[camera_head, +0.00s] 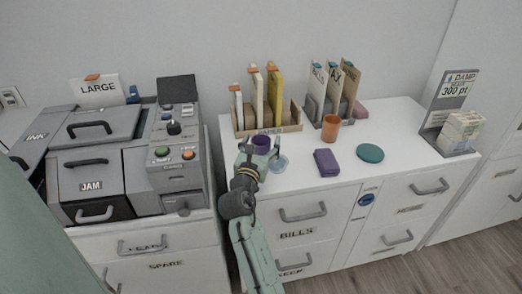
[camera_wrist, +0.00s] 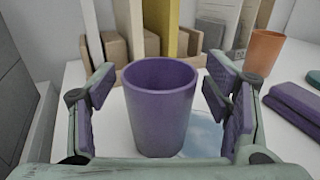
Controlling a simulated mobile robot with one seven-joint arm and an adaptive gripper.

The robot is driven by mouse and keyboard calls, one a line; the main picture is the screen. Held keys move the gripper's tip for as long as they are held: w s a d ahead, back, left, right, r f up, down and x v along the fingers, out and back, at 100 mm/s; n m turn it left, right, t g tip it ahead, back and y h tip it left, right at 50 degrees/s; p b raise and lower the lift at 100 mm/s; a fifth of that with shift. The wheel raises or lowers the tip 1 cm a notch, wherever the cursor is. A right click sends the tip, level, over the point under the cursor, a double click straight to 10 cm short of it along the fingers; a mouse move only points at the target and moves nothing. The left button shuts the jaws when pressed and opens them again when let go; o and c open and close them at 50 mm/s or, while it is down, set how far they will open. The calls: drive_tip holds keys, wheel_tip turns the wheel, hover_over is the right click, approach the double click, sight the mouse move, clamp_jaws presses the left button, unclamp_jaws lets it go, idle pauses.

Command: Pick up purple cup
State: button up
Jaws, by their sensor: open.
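The purple cup (camera_wrist: 160,112) stands upright on the white desk, in the middle of the wrist view. In the head view the cup (camera_head: 261,144) shows just in front of the wooden file holder. My gripper (camera_wrist: 160,108) is open, with one padded finger on each side of the cup. In the head view my gripper (camera_head: 259,153) partly hides the cup.
The wooden holder (camera_head: 296,118) with files stands close behind the cup. An orange cup (camera_head: 331,128), a purple block (camera_head: 326,162) and a green disc (camera_head: 370,153) are to the right. A grey machine (camera_head: 178,155) is at left.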

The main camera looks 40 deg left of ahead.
drive_tip(key=shift+w, duration=0.1)
drive_tip(key=c, duration=1.4)
